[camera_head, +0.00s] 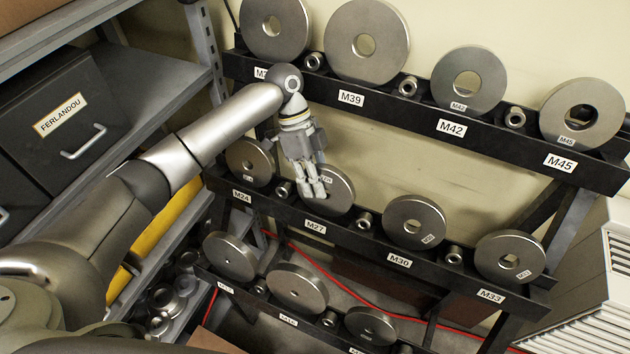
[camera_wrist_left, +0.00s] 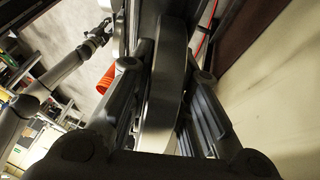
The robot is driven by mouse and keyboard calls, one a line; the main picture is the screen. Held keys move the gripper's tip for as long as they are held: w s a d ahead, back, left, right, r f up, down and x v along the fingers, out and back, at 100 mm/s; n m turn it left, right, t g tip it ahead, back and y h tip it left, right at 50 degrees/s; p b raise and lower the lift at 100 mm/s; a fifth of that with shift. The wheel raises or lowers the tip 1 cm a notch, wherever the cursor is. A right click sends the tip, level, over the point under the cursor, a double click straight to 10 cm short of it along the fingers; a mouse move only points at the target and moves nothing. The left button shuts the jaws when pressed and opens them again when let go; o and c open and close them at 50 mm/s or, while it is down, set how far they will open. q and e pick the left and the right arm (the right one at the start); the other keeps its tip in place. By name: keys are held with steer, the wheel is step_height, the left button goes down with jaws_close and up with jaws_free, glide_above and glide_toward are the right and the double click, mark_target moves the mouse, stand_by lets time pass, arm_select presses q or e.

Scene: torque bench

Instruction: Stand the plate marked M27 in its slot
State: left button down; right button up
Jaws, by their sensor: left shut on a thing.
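The plate M27 (camera_head: 341,191) is a round grey metal disc standing upright on the middle rail of the black rack, just above the rail label M27 (camera_head: 315,227). My left gripper (camera_head: 315,191) comes down on it from above and is shut on its upper left part. In the left wrist view the disc (camera_wrist_left: 166,90) shows edge-on between the two fingers of my left gripper (camera_wrist_left: 160,118). The disc's lower edge is at the rail; I cannot tell whether it rests fully in the slot. My right gripper is not in the head view.
Plate M24 (camera_head: 249,163) stands to the left on the same rail, plate M30 (camera_head: 413,222) to the right. Small metal rings sit between the plates. Larger plates, such as M39 (camera_head: 385,60), stand on the rail above. A grey shelf with a dark drawer (camera_head: 65,118) is at left.

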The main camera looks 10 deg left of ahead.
arm_select(q)
steer(key=shift+s+f, duration=0.3)
steer(key=shift+f, duration=0.3)
steer(key=c, duration=1.5)
jaws_free()
steer(key=shift+o, duration=1.1)
steer(key=shift+w+d+f, duration=0.1)
steer(key=shift+w, duration=0.05)
steer(key=shift+w+f, duration=0.1)
steer(key=shift+w, duration=0.1)
steer(key=shift+s, duration=0.15)
steer(key=shift+s+f, duration=0.1)
steer(key=shift+f, duration=0.05)
steer(key=v, duration=1.3)
steer(key=shift+d, duration=0.2)
